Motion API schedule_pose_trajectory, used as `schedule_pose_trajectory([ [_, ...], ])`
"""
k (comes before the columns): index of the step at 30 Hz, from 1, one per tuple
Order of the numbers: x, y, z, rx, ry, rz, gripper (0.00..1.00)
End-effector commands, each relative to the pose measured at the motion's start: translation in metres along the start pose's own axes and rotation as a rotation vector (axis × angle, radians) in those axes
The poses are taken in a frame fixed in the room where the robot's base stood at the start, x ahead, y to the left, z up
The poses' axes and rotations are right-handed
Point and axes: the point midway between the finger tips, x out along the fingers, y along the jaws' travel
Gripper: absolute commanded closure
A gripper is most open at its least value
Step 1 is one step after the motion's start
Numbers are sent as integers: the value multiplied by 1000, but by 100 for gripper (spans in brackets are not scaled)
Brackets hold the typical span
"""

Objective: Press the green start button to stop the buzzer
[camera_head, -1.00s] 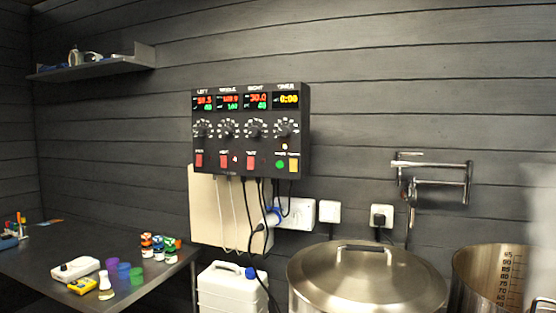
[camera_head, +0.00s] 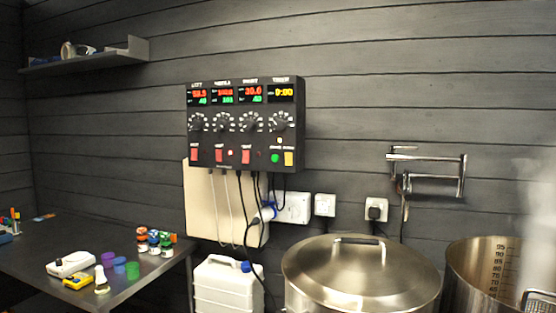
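A black control panel (camera_head: 242,124) hangs on the dark plank wall, left of the picture's middle. It has several lit displays on top, with the timer display (camera_head: 286,92) at the right showing yellow digits. Below are several dials and a row of red switches. The green start button (camera_head: 275,158) is at the lower right of the panel, just left of a yellow button (camera_head: 289,158). Nothing covers the green button. My gripper is not in view.
A lidded steel pot (camera_head: 361,276) stands below right of the panel, with an open steel pot (camera_head: 492,270) farther right. A white jerrycan (camera_head: 224,287) stands below the panel. A dark table (camera_head: 118,229) at left holds small containers. Cables hang beneath the panel.

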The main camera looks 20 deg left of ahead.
Motion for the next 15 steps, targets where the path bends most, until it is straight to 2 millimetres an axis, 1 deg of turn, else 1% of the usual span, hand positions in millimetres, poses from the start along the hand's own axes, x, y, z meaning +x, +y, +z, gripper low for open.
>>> schedule_pose_trajectory([
  [1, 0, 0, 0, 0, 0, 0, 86],
  [5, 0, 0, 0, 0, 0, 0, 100],
  [15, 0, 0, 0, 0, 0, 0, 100],
])
